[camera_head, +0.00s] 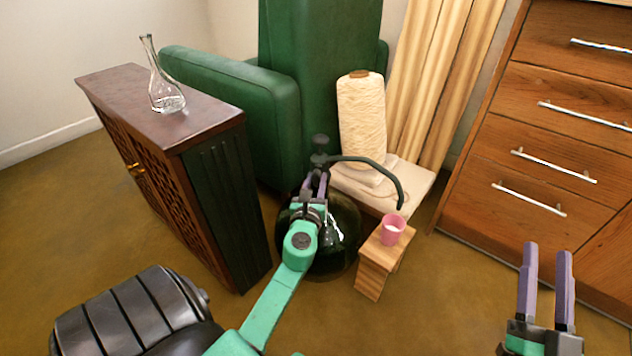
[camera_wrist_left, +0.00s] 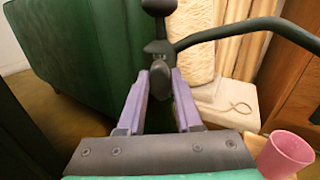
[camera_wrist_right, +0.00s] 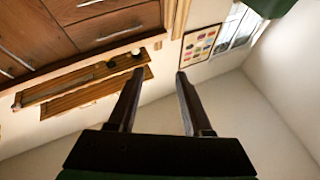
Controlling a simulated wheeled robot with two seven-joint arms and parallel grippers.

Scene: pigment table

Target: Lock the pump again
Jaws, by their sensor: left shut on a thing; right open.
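The pump (camera_head: 320,155) is a dark upright piece with a knob on top and a long curved spout, set on a dark round glossy vessel (camera_head: 338,245). Its spout reaches right, ending above a pink cup (camera_head: 392,230). My left gripper (camera_head: 317,182) is at the pump's neck. In the left wrist view its purple fingers (camera_wrist_left: 160,85) are shut on a dark rounded part of the pump (camera_wrist_left: 159,72) below the knob. Whether the pump is locked cannot be told. My right gripper (camera_head: 547,255) is open and empty at the lower right, away from the pump.
The cup stands on a small wooden stool (camera_head: 372,272). A thread cone (camera_head: 361,120) stands on a pale low table behind. A dark cabinet (camera_head: 215,150) with a glass flask (camera_head: 160,85) is left, a green armchair (camera_head: 240,105) behind, and wooden drawers (camera_head: 545,150) right.

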